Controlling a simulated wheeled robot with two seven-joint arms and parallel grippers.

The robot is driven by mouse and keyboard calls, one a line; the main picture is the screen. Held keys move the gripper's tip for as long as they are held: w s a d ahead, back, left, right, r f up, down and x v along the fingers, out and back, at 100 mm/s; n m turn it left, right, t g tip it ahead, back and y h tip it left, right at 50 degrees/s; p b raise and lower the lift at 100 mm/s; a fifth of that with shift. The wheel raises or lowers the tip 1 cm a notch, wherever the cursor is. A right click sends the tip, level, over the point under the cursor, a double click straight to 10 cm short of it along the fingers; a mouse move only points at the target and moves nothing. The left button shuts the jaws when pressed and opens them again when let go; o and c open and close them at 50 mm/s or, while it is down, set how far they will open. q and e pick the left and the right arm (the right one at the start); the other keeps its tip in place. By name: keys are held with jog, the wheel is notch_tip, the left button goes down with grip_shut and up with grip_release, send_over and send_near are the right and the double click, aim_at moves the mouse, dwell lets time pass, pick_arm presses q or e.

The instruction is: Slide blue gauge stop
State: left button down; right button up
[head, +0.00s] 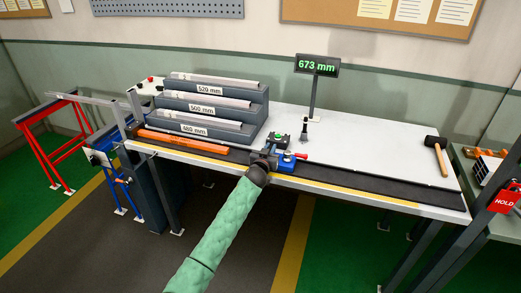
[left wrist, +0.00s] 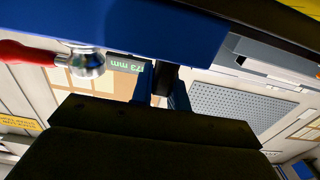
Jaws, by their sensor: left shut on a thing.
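The blue gauge stop (head: 287,161) sits on the dark rail along the front of the bench, near its middle, with a red-tipped lever (head: 301,156) on its right side. My left gripper (head: 268,158) is at the stop's left front, shut on it; the exact contact is hard to see. In the left wrist view the stop's blue body (left wrist: 150,30) fills the top, with the red lever and its metal ball (left wrist: 88,63) at left. The display (head: 317,65) reads 673 mm. My right gripper is not in view.
An orange bar (head: 180,141) lies along the rail to the left. A grey stepped rack (head: 262,105) holds profiles marked 520, 500 and 480 mm. A mallet (head: 436,152) lies at the right. The rail (head: 380,189) right of the stop is clear.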

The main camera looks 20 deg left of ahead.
pick_arm(q)
jog(key=shift+d, duration=0.35)
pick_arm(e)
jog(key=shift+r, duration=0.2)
pick_arm(q)
jog(key=c, duration=1.4)
grip_release()
jog(key=shift+o, duration=0.2)
jog(key=shift+s, duration=0.15)
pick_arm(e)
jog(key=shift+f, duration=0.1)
